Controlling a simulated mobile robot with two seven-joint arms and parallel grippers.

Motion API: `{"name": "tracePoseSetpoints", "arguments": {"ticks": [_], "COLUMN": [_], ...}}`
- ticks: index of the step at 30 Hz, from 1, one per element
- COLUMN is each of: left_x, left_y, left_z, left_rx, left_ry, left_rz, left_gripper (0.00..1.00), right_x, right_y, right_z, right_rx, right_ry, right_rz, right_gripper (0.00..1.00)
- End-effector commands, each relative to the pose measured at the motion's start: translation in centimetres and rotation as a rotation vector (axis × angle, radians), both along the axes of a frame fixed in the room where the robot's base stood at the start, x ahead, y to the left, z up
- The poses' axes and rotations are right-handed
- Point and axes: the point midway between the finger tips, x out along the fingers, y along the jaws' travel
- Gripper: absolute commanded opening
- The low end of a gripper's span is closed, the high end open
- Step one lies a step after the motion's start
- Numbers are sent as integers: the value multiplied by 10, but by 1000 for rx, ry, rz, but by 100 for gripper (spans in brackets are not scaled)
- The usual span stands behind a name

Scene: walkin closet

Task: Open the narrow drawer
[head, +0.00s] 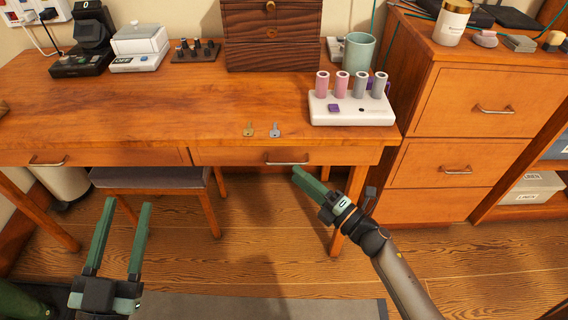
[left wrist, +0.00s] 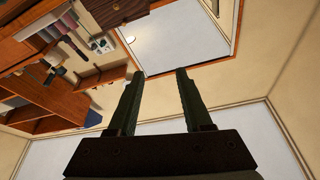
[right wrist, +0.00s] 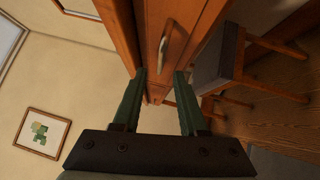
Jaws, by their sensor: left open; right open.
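The wooden desk (head: 230,120) has two shallow drawers side by side under its top, a left drawer (head: 110,157) and a right drawer (head: 225,156). Both look shut. The left one has a metal handle (head: 47,161); the right one has a metal bar handle (head: 288,161). My right gripper (head: 298,174) is open just below and in front of the right drawer's handle, apart from it. In the right wrist view that handle (right wrist: 163,52) lies just beyond the open fingertips (right wrist: 160,74). My left gripper (head: 126,201) is open and empty, low in front of the desk's left part.
A stool (head: 150,178) stands under the desk. Two keys (head: 262,130) lie near the desk's front edge, beside a white block with coloured cylinders (head: 350,112). A wooden drawer cabinet (head: 440,165) stands at the right. Floor in front is mostly clear.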

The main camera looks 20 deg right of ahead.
Motion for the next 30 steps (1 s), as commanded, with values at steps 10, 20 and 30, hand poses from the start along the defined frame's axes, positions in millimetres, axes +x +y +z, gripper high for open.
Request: {"name": "tracePoseSetpoints", "arguments": {"ticks": [10, 20, 30], "left_x": [-9, -12, -12], "left_y": [-2, -3, -3], "left_z": [23, 30, 30], "left_rx": [1, -2, 1], "left_ry": [-109, -132, -133], "left_rz": [-18, -21, -23], "left_gripper": [50, 50, 50], "right_x": [45, 51, 51], "right_y": [26, 29, 29], "right_z": [7, 8, 8], "right_rx": [2, 1, 1], "right_ry": [1, 2, 2], "right_rz": [0, -1, -1], "right_gripper": [42, 42, 11]}}
